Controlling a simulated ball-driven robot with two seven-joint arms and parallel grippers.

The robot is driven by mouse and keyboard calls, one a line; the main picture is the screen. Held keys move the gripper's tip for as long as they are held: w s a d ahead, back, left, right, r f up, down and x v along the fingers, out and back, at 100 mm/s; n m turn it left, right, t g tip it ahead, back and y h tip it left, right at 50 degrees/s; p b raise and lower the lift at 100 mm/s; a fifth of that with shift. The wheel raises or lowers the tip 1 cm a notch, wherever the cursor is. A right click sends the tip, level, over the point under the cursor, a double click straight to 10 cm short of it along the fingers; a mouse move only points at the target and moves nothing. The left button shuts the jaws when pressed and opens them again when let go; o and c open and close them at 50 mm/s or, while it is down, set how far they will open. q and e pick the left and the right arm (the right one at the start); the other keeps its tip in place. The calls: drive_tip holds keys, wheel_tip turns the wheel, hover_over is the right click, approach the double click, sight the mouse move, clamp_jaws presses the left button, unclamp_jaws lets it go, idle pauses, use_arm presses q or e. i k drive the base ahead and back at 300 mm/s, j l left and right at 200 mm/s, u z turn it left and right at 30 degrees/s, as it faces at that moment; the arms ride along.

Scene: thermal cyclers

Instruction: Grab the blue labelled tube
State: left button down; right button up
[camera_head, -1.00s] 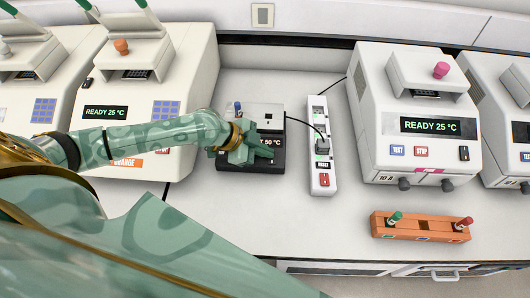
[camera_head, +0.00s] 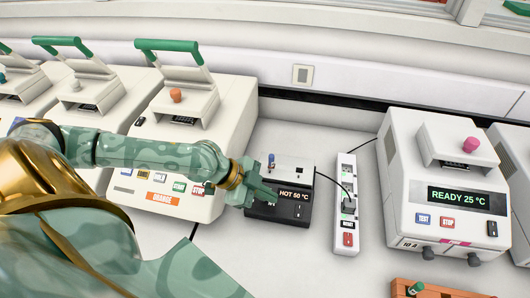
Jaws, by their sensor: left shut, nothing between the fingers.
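A tube with a blue top (camera_head: 271,160) stands upright at the back left of a small heat block (camera_head: 296,171) whose display reads HOT 50 °C. My left gripper (camera_head: 268,196) is shut and empty in front of the block's left side, below the blue-topped tube in the picture. It hides part of the block's front. I cannot tell whether it touches the block. My right gripper is not in view.
A white power strip (camera_head: 346,205) stands right of the block, with a black cable. Thermal cyclers stand left (camera_head: 215,118) and right (camera_head: 407,180). An orange rack (camera_head: 440,291) with a green-capped tube (camera_head: 416,288) is at the lower right. Bare bench shows between them.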

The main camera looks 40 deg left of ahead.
sight(271, 157)
drive_tip(key=k, duration=1.5)
